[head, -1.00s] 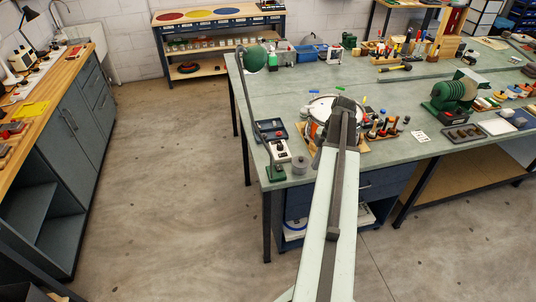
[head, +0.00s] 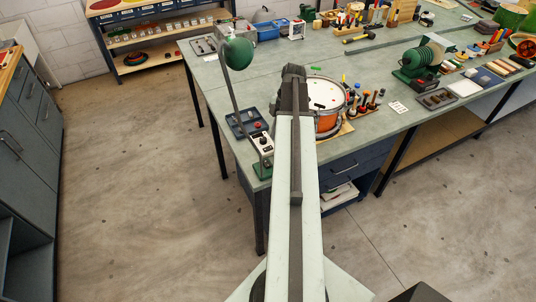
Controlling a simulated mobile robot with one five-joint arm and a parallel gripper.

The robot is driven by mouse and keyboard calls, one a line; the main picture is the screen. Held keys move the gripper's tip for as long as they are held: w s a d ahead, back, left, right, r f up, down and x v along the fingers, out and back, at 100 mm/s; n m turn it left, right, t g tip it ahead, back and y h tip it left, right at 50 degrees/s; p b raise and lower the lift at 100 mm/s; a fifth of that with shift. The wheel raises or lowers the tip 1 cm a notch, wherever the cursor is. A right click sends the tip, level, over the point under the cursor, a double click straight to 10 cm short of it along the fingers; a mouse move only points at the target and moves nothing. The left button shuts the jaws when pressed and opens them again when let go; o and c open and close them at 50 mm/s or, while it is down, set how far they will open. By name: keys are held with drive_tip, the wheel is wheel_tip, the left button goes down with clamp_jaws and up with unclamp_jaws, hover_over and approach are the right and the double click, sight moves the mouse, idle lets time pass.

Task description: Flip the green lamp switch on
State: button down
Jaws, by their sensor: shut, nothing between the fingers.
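Beside the base is a small pale box (head: 262,143) with dark knobs on top. I cannot tell which part is the lamp's switch or how it is set. My gripper (head: 292,72), at the dark end of my arm, is shut and empty. It is over the bench, right of the lamp stem and left of the drum. Its fingertips are too small to make out, and my arm hides the bench below it.
A green machine (head: 418,62) stands further right.

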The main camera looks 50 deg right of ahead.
sight(268, 165)
drive_tip(key=b+x, duration=1.3)
drive_tip(key=x, duration=0.1)
drive_tip(key=shift+s+d+f, duration=0.1)
drive_tip(key=shift+s+d, duration=0.3)
drive_tip(key=shift+d, duration=0.05)
